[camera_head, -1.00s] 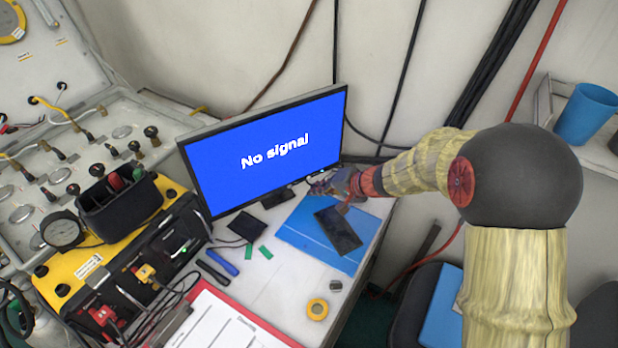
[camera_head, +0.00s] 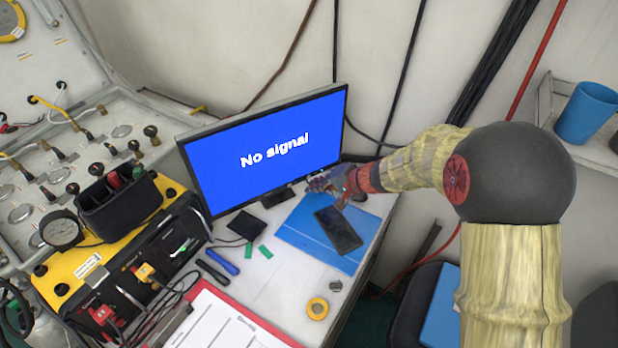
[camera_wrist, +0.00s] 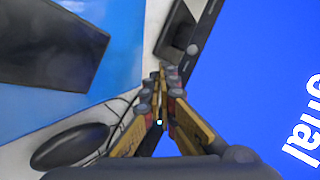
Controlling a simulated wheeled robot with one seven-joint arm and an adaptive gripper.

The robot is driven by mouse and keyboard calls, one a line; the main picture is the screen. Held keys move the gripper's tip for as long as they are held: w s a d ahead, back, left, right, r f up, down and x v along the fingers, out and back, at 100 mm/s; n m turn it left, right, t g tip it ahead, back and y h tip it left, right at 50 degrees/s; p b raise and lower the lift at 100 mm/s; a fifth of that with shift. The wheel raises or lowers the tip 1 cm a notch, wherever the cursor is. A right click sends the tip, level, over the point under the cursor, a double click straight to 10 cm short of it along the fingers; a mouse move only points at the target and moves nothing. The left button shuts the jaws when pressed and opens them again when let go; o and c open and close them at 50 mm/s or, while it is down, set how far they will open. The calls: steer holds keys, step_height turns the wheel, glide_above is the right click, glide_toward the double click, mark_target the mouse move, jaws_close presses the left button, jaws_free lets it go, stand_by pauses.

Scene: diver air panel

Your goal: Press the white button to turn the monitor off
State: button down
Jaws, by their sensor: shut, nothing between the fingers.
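The monitor (camera_head: 265,150) is lit blue and reads "No signal"; its screen also fills the right of the wrist view (camera_wrist: 270,70). My gripper (camera_head: 318,183) is shut and empty, close to the monitor's lower right edge. In the wrist view its fingertips (camera_wrist: 160,82) are together beside the dark lower bezel (camera_wrist: 203,35). I cannot tell whether they touch it. A small pale bright dot (camera_wrist: 160,122) shows between the finger links; I cannot tell whether it is the white button. A small round grey piece (camera_wrist: 192,48) shows along the bezel.
A dark phone-like slab (camera_head: 338,229) lies on a blue folder (camera_head: 300,232) below my gripper. A dark mouse (camera_wrist: 68,146) lies near the fingers in the wrist view. A yellow tape roll (camera_head: 317,309) and a red clipboard (camera_head: 205,292) are nearer the front.

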steer(key=shift+w, duration=0.1)
stand_by(0.6)
steer(key=shift+w+a+b, duration=0.2)
steer(key=shift+w+b, duration=0.1)
steer(key=shift+b, duration=0.05)
steer(key=shift+w+a, duration=0.15)
steer(key=shift+w, duration=0.15)
stand_by(0.7)
steer(key=shift+b, duration=0.3)
steer(key=shift+s+d+b, duration=0.35)
steer(key=shift+s+b, duration=0.15)
steer(key=shift+s, duration=0.2)
steer(key=shift+s+d+b, duration=0.35)
steer(key=shift+s+d, duration=0.05)
steer(key=shift+s, duration=0.35)
steer(key=shift+s+d+b, duration=0.3)
steer(key=shift+s+d, duration=0.1)
steer(key=shift+s, duration=0.3)
steer(key=shift+s+d+b, duration=0.35)
steer(key=shift+s+d, duration=0.05)
steer(key=shift+s, duration=0.35)
